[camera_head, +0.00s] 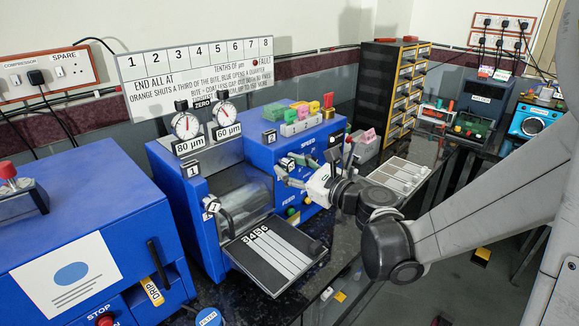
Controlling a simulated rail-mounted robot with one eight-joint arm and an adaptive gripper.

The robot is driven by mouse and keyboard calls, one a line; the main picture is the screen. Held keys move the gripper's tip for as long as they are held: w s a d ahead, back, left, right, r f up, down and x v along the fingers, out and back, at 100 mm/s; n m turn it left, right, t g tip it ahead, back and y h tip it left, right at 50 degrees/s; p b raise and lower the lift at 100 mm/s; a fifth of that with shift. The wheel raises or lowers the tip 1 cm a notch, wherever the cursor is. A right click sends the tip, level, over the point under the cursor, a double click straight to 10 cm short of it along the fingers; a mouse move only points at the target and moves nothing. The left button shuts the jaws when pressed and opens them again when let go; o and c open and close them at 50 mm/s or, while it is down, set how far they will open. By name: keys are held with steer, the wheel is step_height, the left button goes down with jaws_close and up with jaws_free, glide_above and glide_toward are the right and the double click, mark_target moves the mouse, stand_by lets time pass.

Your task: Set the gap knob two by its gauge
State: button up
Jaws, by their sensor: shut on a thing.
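Gap knob two (289,163), a small dark knob with a white "2" tag, is on the right side of the blue coating machine (215,264). My gripper (287,174) is at this knob, shut on it; its fingers partly hide it. Two round dial gauges stand on top of the machine: the left gauge (186,125) over an "80 µm" label and the right gauge (225,114) over a "60 µm" label. Their needles are too small to read exactly. Gap knob one (211,206), with a "1" tag, is at the left front.
A sloped outfeed plate (240,257) with numbered strips lies in front of the roller. Coloured blocks (300,119) sit on the machine behind my gripper. A white tray (400,177) is to the right. A blue cabinet (110,205) stands at the left.

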steer(key=n+b, duration=0.1)
steer(key=n, duration=0.2)
steer(key=shift+n, duration=0.3)
steer(key=shift+n+b, duration=0.55)
steer(key=shift+n, duration=1.45)
steer(key=o, duration=1.2)
steer(key=shift+c, duration=0.2)
steer(key=shift+d, duration=0.1)
